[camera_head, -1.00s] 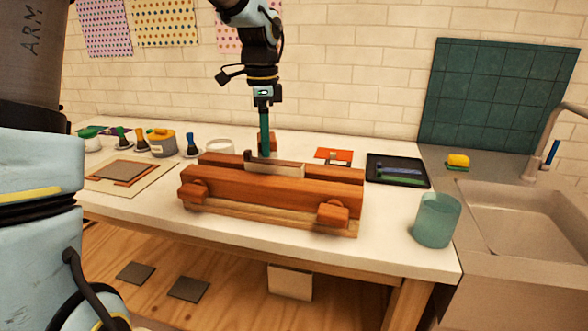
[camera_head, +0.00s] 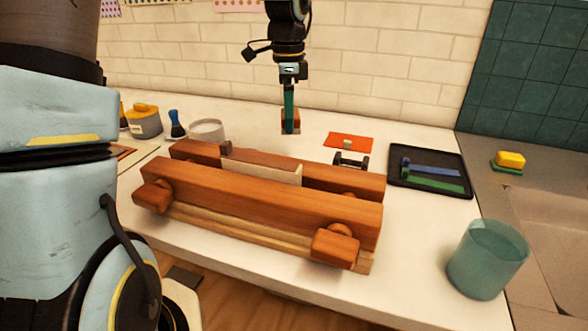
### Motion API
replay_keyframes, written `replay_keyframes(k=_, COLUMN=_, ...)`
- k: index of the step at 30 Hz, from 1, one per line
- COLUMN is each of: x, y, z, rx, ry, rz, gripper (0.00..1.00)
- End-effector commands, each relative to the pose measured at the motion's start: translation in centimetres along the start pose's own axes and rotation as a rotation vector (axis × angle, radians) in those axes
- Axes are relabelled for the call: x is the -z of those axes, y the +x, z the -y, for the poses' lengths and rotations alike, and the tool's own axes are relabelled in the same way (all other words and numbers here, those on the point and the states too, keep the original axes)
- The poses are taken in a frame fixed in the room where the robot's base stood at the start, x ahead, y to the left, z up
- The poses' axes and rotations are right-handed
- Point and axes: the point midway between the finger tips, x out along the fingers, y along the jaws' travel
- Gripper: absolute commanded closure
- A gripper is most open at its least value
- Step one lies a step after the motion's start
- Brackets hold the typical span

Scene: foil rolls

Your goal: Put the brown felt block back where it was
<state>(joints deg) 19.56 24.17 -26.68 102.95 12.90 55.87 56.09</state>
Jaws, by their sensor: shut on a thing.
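My gripper (camera_head: 290,129) hangs above the back part of the table, fingers pointing down, behind the wooden clamp. Its teal fingers are shut on a small reddish-brown block, which I take to be the brown felt block (camera_head: 297,116). The fingers hide part of the block, and it appears to be held clear of the tabletop. An orange-red flat piece (camera_head: 362,139) with a small pale piece on it lies to the right of the gripper. I cannot tell from this view where the block was before.
The large wooden clamp (camera_head: 260,209), with a pale board (camera_head: 262,174) between its beams, stands in front. A black tray (camera_head: 459,155) holds blue and green bars. A dark dumbbell-shaped object (camera_head: 351,162), teal glass (camera_head: 487,262), white bowl (camera_head: 207,131) and blue brush (camera_head: 176,124) stand around.

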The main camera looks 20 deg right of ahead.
Motion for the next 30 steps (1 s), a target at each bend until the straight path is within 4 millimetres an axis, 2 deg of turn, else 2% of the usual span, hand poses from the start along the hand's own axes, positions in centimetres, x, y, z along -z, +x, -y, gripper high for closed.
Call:
replay_keyframes(k=1, x=0.0, y=0.9, z=0.0, rx=0.0, ry=0.0, rz=0.0, gripper=0.65)
replay_keyframes(k=5, x=0.0, y=2.1, z=-0.1, rx=-0.004, ry=0.0, rz=0.001, gripper=0.65)
replay_keyframes(k=12, x=0.0, y=6.2, z=-0.1, rx=-0.005, ry=0.0, rz=0.001, gripper=0.65)
replay_keyframes(k=20, x=0.0, y=8.4, z=-0.1, rx=-0.002, ry=0.0, rz=0.0, gripper=0.65)
replay_keyframes(k=25, x=0.0, y=10.8, z=-0.1, rx=-0.004, ry=0.001, rz=0.001, gripper=0.65)
replay_keyframes(k=30, x=0.0, y=11.2, z=-0.1, rx=0.0, ry=0.0, rz=0.0, gripper=0.65)
